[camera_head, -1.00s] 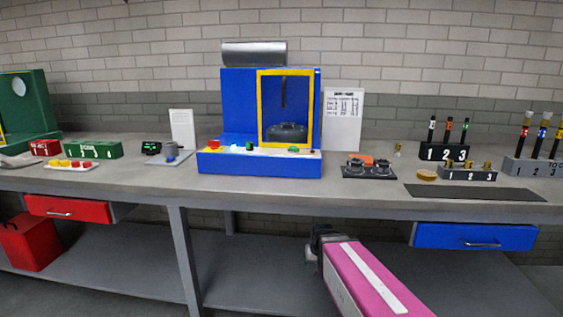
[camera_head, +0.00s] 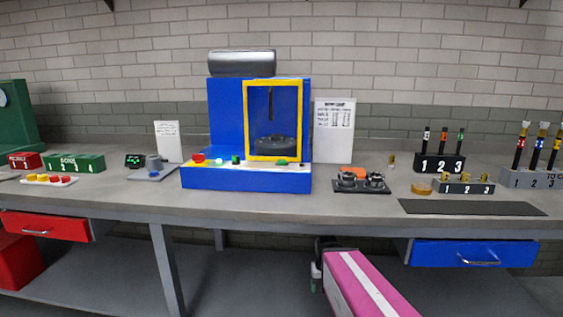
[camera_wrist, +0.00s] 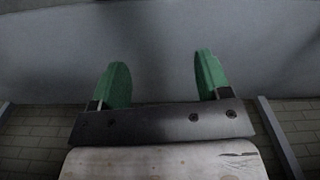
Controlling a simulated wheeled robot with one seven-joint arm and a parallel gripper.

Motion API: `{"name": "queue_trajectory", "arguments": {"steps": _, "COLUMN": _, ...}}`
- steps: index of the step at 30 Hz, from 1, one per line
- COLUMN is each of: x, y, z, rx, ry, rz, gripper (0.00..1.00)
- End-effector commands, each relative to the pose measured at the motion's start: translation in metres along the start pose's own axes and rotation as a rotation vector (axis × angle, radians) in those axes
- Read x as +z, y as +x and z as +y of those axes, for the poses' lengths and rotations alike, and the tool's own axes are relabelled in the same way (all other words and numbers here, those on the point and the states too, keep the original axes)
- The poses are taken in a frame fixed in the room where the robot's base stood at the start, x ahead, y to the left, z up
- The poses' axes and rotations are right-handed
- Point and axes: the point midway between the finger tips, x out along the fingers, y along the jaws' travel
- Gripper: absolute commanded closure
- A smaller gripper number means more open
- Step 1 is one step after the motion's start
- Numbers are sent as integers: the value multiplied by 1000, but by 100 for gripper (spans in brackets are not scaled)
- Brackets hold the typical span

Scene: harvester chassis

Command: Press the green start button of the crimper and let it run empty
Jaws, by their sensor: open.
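The crimper (camera_head: 224,180) is a blue machine with a yellow-framed guard window (camera_head: 245,122) on the bench. On its pale front ledge sit a red knob (camera_head: 198,158), a small dark block with green on it (camera_head: 236,160) and a low green button (camera_head: 281,162) towards the right. A dark round part shows behind the window. My gripper (camera_wrist: 160,62) is open, with two green fingers apart and nothing between them. In the head view its end (camera_head: 318,272) is low, below the bench's front edge and well apart from the crimper.
The grey bench (camera_head: 350,208) has drawers under it, red (camera_head: 48,227) at left and blue (camera_head: 470,253) at right. A black fixture (camera_head: 362,186), a dark mat (camera_head: 470,208) and numbered racks (camera_head: 440,163) stand to the right. Several small items stand left.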

Motion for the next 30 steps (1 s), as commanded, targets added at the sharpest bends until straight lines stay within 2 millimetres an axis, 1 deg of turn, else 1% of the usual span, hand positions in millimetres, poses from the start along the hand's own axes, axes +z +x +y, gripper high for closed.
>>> {"name": "queue_trajectory", "arguments": {"steps": 3, "x": 0, "y": 0, "z": 0, "rx": 0, "ry": 0, "rz": 0, "gripper": 30}}
{"name": "queue_trajectory", "arguments": {"steps": 4, "x": 0, "y": 0, "z": 0, "rx": 0, "ry": 0, "rz": 0, "gripper": 36}}
{"name": "queue_trajectory", "arguments": {"steps": 5, "x": 0, "y": 0, "z": 0, "rx": 0, "ry": 0, "rz": 0, "gripper": 46}}
{"name": "queue_trajectory", "arguments": {"steps": 6, "x": 0, "y": 0, "z": 0, "rx": 0, "ry": 0, "rz": 0, "gripper": 59}}
{"name": "queue_trajectory", "arguments": {"steps": 8, "x": 0, "y": 0, "z": 0, "rx": 0, "ry": 0, "rz": 0, "gripper": 79}}
{"name": "queue_trajectory", "arguments": {"steps": 9, "x": 0, "y": 0, "z": 0, "rx": 0, "ry": 0, "rz": 0, "gripper": 92}}
{"name": "queue_trajectory", "arguments": {"steps": 10, "x": 0, "y": 0, "z": 0, "rx": 0, "ry": 0, "rz": 0, "gripper": 100}}
{"name": "queue_trajectory", "arguments": {"steps": 30, "x": 0, "y": 0, "z": 0, "rx": 0, "ry": 0, "rz": 0, "gripper": 100}}
